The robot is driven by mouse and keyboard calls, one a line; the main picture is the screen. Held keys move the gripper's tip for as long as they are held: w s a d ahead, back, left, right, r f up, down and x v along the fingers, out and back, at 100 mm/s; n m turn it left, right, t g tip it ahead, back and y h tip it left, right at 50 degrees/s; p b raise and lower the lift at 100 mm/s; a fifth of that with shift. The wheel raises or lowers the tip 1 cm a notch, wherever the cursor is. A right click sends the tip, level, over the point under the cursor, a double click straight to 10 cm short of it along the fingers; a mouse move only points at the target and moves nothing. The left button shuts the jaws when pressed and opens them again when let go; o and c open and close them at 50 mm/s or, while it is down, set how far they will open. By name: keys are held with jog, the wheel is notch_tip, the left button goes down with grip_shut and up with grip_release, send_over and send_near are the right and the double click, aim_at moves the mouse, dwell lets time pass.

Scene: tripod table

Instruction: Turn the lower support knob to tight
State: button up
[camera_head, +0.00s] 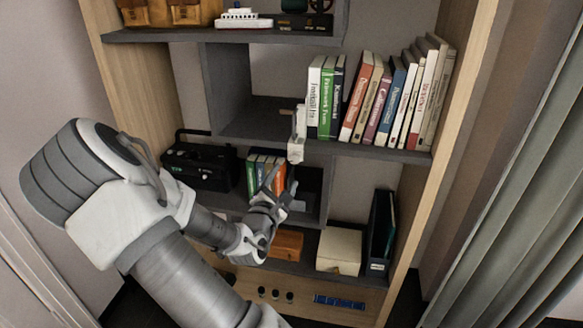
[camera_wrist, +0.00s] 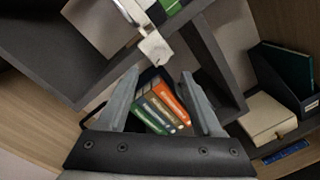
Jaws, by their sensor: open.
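My gripper (camera_head: 282,182) is open and empty in front of the middle shelves. In the wrist view its two grey fingers (camera_wrist: 160,76) are spread apart, with book spines showing between them. A white fitting (camera_head: 296,148) stands at the edge of the shelf beside the upper books, above my fingertips. In the wrist view this white fitting (camera_wrist: 155,48) shows just beyond the fingertips, with a silvery rounded part at its upper left. I see no contact with it. I cannot tell which part is the lower support knob or how it is turned.
A bookcase fills the view. Upright books (camera_head: 375,100) stand on the upper shelf and a black radio (camera_head: 200,164) sits left of my gripper. A cream box (camera_head: 339,250) and dark file holder (camera_head: 380,232) are lower right. Small dark round pieces (camera_head: 275,294) are on the bottom board.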

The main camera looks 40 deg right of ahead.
aim_at(293, 161)
jog(key=x, duration=0.8)
jog(key=shift+b, duration=0.4)
jog(key=shift+a, duration=0.1)
grip_shut()
